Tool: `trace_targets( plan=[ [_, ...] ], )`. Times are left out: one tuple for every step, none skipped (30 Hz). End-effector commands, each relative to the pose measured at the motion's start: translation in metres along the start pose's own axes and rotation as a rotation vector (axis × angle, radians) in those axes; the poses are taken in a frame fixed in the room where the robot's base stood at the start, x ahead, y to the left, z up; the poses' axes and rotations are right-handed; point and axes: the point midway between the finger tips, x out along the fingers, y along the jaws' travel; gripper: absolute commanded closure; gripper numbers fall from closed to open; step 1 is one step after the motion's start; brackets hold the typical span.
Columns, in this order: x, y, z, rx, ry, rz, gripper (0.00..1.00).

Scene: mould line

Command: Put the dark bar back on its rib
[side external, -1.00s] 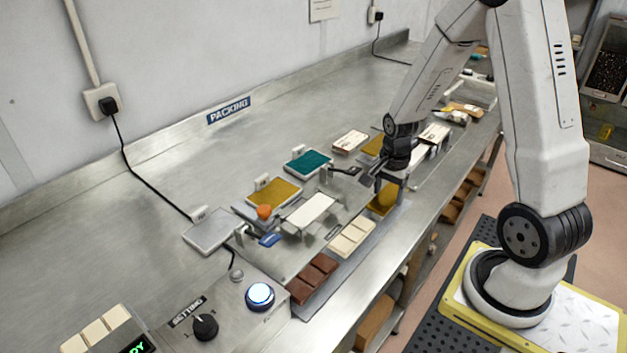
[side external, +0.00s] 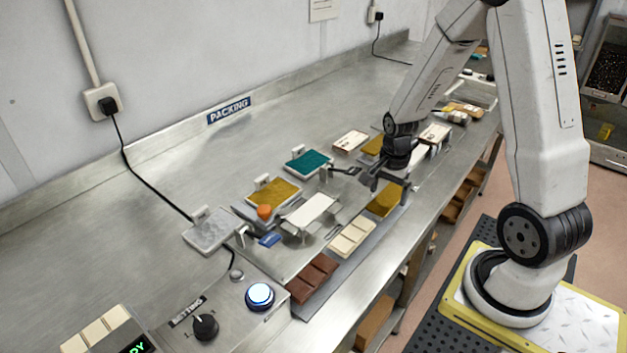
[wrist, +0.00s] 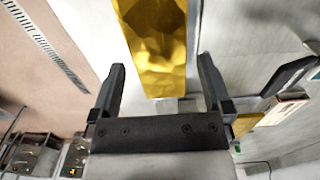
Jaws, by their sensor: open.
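A dark brown segmented bar (side external: 313,278) lies at the near end of a grey strip along the bench's front edge. I cannot make out a rib under it. A cream segmented bar (side external: 352,238) and a gold-wrapped bar (side external: 385,200) lie farther along the same strip. My gripper (side external: 388,182) is over the gold bar, well away from the brown one. In the wrist view my gripper (wrist: 161,66) has its two fingers wide apart with nothing between them. The gold bar (wrist: 158,45) shows beyond the fingers; the brown bar is not in this view.
A white plate (side external: 310,208) on a metal stand, a gold pad (side external: 275,192), a teal pad (side external: 308,161) and a grey pad (side external: 210,233) stand behind the strip. A control panel with a lit button (side external: 260,296) and knob (side external: 205,327) is at front. The bench's back left is clear.

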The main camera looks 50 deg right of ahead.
Motion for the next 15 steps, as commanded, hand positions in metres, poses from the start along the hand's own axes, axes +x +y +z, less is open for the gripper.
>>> trace_targets(
  plan=[
    [-0.002,0.000,0.000,0.000,0.001,-0.001,0.00],
    [-0.004,0.000,0.000,0.000,0.001,-0.001,0.00],
    [-0.006,0.000,0.000,0.000,0.000,-0.001,0.00],
    [-0.008,0.000,0.000,0.000,0.000,-0.001,0.00],
    [-0.010,0.000,0.000,0.000,0.001,-0.001,0.00],
    [-0.014,-0.001,0.000,0.000,0.001,-0.002,0.00],
    [-0.016,0.000,0.000,0.000,0.001,-0.002,0.00],
    [-0.019,0.000,0.000,0.000,0.001,-0.001,0.00],
    [-0.023,0.000,0.000,0.000,0.002,-0.003,0.00],
    [-0.026,0.000,0.000,0.000,0.002,-0.003,0.00],
    [-0.030,0.000,0.000,0.000,0.001,-0.002,0.00],
    [-0.035,-0.001,0.000,0.000,0.002,-0.003,0.00],
    [-0.038,-0.001,0.000,0.000,0.002,-0.003,0.00],
    [-0.041,-0.001,0.000,0.000,0.001,-0.002,0.00],
    [-0.046,-0.001,0.000,0.000,0.002,-0.003,0.00]
  ],
)
